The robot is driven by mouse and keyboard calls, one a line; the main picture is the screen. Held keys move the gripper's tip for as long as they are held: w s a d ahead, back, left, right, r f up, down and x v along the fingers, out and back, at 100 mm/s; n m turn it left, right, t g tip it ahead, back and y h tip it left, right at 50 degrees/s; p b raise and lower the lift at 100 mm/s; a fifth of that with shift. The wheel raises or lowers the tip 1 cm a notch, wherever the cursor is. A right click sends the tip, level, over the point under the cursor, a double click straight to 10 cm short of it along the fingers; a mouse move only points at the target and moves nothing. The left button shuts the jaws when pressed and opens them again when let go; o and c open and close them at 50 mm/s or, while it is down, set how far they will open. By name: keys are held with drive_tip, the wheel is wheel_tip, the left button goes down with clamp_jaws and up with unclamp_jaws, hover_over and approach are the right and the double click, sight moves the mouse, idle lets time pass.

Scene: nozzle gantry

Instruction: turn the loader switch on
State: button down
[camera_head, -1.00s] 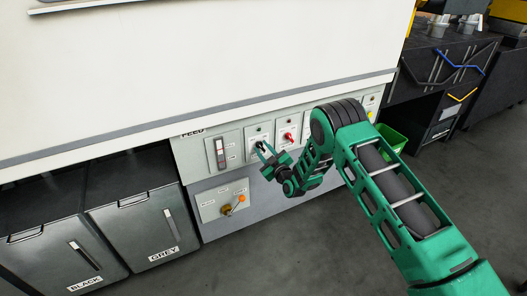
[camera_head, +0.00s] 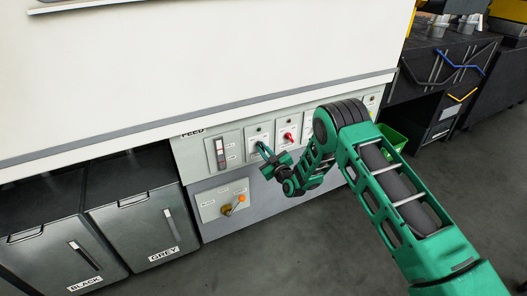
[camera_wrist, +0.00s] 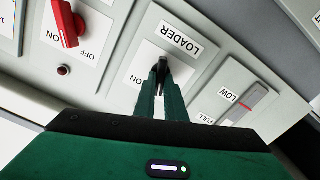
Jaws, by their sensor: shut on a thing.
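The loader switch (camera_wrist: 162,66) is a small black lever on a pale plate (camera_wrist: 190,62) marked LOADER, seen upside down in the wrist view. An ON label shows to its left; the label on the other side is partly hidden by my finger. My gripper (camera_wrist: 161,76) is shut on the lever, with one green finger on each side. In the head view my gripper (camera_head: 264,150) is at the loader plate (camera_head: 259,134) on the panel, and the lever is mostly hidden there.
A red switch (camera_wrist: 67,25) with ON and OFF labels sits beside the loader plate; it also shows in the head view (camera_head: 288,136). On the other side is a LOW/FULL level gauge (camera_wrist: 246,102). Dark bins (camera_head: 146,225) stand left.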

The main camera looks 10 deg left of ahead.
drive_tip(key=m, duration=0.6)
drive_tip(key=d+m, duration=0.1)
drive_tip(key=m, duration=0.3)
drive_tip(key=shift+w, duration=0.35)
drive_tip(key=shift+m, duration=0.4)
drive_tip(key=c, duration=1.8)
unclamp_jaws()
drive_tip(key=shift+s+a, duration=0.1)
drive_tip(key=v, duration=1)
